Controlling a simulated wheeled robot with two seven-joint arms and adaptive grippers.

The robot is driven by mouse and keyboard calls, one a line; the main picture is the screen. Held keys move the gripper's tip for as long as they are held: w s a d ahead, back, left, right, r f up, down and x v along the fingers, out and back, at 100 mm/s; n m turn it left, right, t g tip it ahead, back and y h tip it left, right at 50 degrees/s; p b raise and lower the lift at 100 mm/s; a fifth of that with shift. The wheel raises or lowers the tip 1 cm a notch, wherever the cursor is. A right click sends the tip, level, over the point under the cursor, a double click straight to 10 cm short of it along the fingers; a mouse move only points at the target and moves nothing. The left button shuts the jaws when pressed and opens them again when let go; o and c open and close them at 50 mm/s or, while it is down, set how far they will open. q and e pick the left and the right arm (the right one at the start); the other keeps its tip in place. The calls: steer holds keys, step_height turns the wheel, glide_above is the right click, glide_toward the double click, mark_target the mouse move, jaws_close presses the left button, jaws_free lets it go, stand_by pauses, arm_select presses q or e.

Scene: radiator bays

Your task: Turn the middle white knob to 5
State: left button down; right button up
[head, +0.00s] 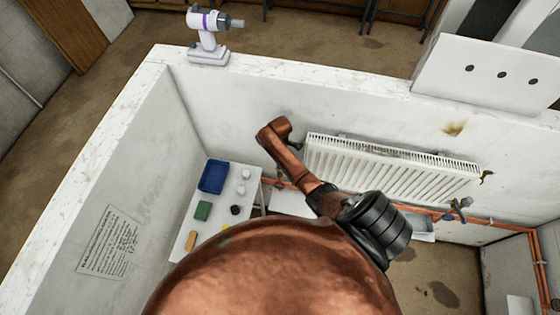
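Two small white round pieces stand on the white table (183,250) in the head view, an upper one (246,174) and a lower one (241,189). They are too small to tell whether they are knobs, and I see no numbers on them. I cannot make out a middle white knob on the white radiator (390,170), whose lower edge is partly covered. Neither gripper can be made out. A large copper-coloured shape close to the camera hides the lower middle of the view.
The table also bears a blue tray (213,176), a green block (202,211), an orange block (190,240) and a black round piece (235,210). A drill (208,38) stands on the wall top. Copper pipes (500,223) run below the radiator. A notice (109,243) hangs left.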

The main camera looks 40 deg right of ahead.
steer(key=n, duration=0.5)
steer(key=shift+s+d+f+n, duration=0.1)
steer(key=shift+s+n, duration=0.1)
steer(key=shift+n, duration=2)
steer(key=o, duration=1.2)
steer(key=shift+w, duration=0.1)
steer(key=shift+c, duration=0.2)
steer(key=shift+w+r, duration=0.1)
steer(key=shift+r, duration=0.4)
step_height(320, 180, up, 11)
